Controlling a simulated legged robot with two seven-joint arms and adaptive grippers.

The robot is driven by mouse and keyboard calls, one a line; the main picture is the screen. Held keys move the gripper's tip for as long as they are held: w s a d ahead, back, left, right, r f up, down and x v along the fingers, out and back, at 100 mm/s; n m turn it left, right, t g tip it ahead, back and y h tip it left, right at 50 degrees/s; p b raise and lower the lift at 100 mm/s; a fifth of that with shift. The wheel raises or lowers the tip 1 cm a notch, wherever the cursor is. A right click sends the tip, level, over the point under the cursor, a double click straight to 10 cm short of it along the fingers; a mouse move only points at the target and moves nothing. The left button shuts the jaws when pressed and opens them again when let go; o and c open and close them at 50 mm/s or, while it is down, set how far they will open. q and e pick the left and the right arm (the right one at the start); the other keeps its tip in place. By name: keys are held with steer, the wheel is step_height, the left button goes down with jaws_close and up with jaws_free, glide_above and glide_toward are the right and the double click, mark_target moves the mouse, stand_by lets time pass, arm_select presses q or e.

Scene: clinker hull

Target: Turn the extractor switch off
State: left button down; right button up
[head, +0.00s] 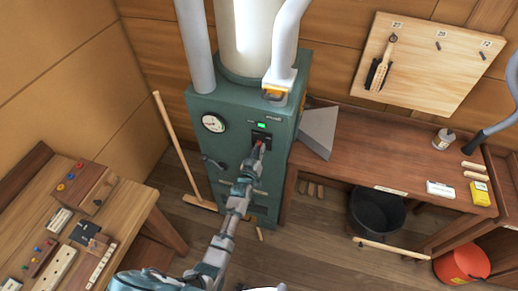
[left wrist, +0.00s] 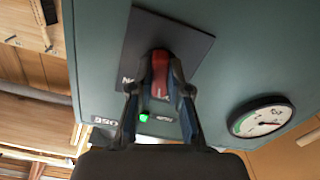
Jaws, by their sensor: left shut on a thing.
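The extractor is a tall green cabinet (head: 232,110) with a white cylinder on top. Its switch is a red lever (left wrist: 160,72) on a dark plate (left wrist: 190,38) on the cabinet front. My left gripper (head: 258,147) reaches the plate; in the left wrist view its fingers (left wrist: 160,80) are closed around the red lever. A small green light (head: 261,125) is lit above the plate, and the light also shows in the left wrist view (left wrist: 144,119). The fingers hide part of the lever. My right gripper is not in view.
A round gauge (head: 213,123) is beside the switch on the cabinet. A broom (head: 178,150) leans to the left. A workbench (head: 365,160) stands right, with a black bucket (head: 376,213) below its front. A table (head: 130,205) with small parts is at left.

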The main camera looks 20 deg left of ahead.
arm_select(q)
steer(key=shift+s+f+n, duration=0.1)
steer(key=shift+f+n, duration=0.2)
steer(key=shift+n, duration=0.5)
steer(key=c, duration=1.1)
jaws_free()
steer(key=shift+r, duration=0.1)
steer(key=s, duration=1.1)
steer(key=shift+s+a, duration=0.15)
steer(key=shift+s, duration=0.2)
